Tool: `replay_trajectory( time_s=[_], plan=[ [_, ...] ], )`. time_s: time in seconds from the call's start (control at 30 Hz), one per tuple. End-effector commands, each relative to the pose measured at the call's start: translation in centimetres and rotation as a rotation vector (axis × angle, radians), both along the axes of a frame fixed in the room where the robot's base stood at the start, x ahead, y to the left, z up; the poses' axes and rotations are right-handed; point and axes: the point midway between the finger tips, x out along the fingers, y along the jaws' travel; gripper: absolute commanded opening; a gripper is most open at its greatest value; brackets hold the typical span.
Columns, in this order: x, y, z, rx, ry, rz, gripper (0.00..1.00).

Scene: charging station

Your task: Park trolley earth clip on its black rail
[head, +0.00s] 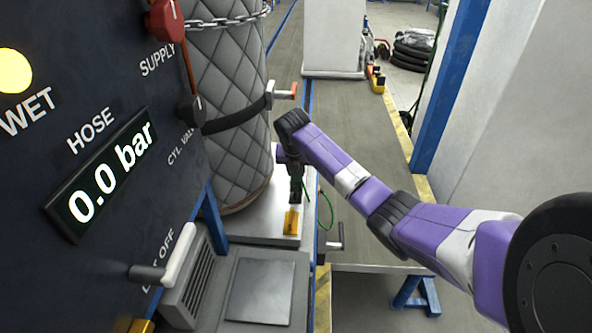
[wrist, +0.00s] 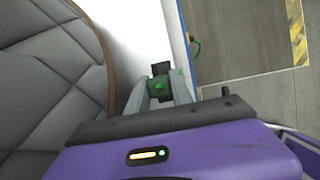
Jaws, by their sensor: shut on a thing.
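My gripper (head: 296,195) points down over the pale trolley deck (head: 255,208), beside the quilted cylinder. In the wrist view my gripper (wrist: 168,90) is shut on the green earth clip (wrist: 160,88). A black piece (wrist: 161,68) shows just beyond the clip; I cannot tell if it is the clip's jaw or the black rail. A thin green cable (head: 330,212) loops beside my gripper in the head view, where the clip itself is mostly hidden. A yellow-orange block (head: 291,221) stands on the deck just below my fingers; contact is unclear.
The quilted cylinder (head: 225,95) stands close on the left, with a black strap and an orange-ended handle (head: 285,94). A dark control panel (head: 90,130) reading 0.0 bar fills the left. A crank handle (head: 335,240) sticks out at the deck's right edge. Floor lies open beyond.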

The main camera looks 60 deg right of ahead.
Motion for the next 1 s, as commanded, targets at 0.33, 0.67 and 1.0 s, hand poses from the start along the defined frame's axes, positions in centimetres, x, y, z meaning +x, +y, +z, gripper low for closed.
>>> replay_trajectory(
  time_s=[0.33,0.67,1.0],
  plan=[
    [0.0,0.0,-0.9,0.0,0.0,0.0,0.0],
    [0.0,0.0,-1.2,0.0,0.0,0.0,0.48],
    [0.0,0.0,-1.2,0.0,0.0,0.0,0.52]
  ],
)
